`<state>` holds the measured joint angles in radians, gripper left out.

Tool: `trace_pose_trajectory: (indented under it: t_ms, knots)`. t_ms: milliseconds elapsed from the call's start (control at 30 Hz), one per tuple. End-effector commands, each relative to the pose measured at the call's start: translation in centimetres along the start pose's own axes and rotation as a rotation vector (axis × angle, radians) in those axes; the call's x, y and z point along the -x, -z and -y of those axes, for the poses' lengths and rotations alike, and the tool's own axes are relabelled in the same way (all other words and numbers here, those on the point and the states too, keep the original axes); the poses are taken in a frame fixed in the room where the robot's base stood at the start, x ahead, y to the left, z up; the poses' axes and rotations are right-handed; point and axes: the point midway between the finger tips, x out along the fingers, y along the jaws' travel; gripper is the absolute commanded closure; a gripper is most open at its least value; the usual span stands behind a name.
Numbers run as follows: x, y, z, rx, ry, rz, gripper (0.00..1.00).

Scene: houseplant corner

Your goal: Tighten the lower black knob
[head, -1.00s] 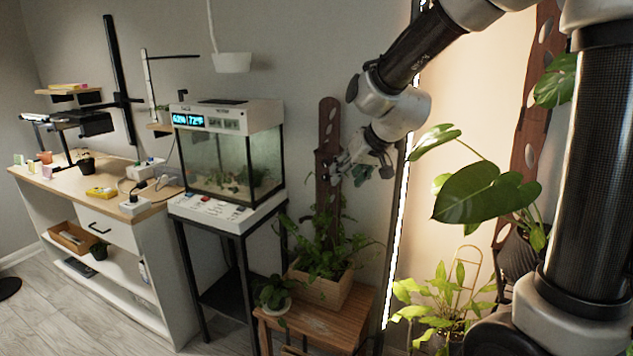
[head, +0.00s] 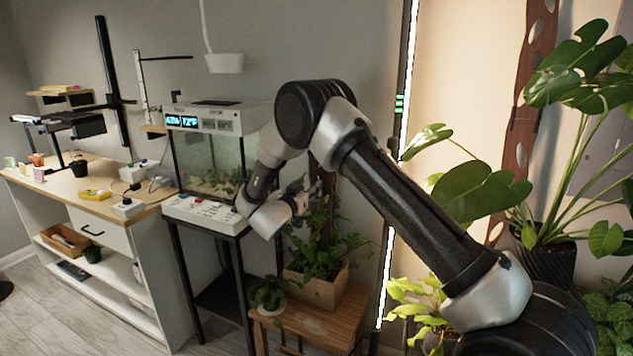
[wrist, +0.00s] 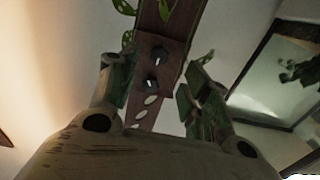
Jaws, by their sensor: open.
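In the wrist view, two dark knobs are on a brown wooden board (wrist: 178,20) with oval holes. The picture looks upside down, with leaves at the top, so the lower black knob (wrist: 157,54) appears above the upper knob (wrist: 151,85). Both have a pale mark. My gripper (wrist: 158,82) is open and empty, its fingers on either side of the knobs in the picture. The distance to the knobs is unclear. In the head view, my gripper (head: 304,196) is beside the board, above the fern; my arm covers much of the board and the knobs are hidden.
A leafy fern (head: 325,247) in a wooden planter (head: 318,290) stands directly below. The terrarium (head: 205,160) is close on the left. A bright light strip (head: 388,260) and large-leaved plants (head: 478,197) are on the right.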

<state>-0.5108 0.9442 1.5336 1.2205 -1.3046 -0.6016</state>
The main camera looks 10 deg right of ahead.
Motion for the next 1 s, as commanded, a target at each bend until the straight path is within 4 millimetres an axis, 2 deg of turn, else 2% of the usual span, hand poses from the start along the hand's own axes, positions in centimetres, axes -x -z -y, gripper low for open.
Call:
trace_pose_trajectory:
  t_ms: [400, 500, 833, 867, 1000]
  knots:
    - [-6.1, 0.0, -0.2, 0.0, -0.008, -0.004, 0.52]
    - [-7.1, 0.0, -0.2, 0.0, -0.006, -0.004, 0.52]
    - [-7.7, 0.0, -0.2, 0.001, -0.005, -0.003, 0.52]
    - [-7.7, 0.0, -0.2, 0.001, -0.005, -0.003, 0.56]
    - [-7.6, 0.0, -0.2, 0.001, -0.005, -0.003, 0.81]
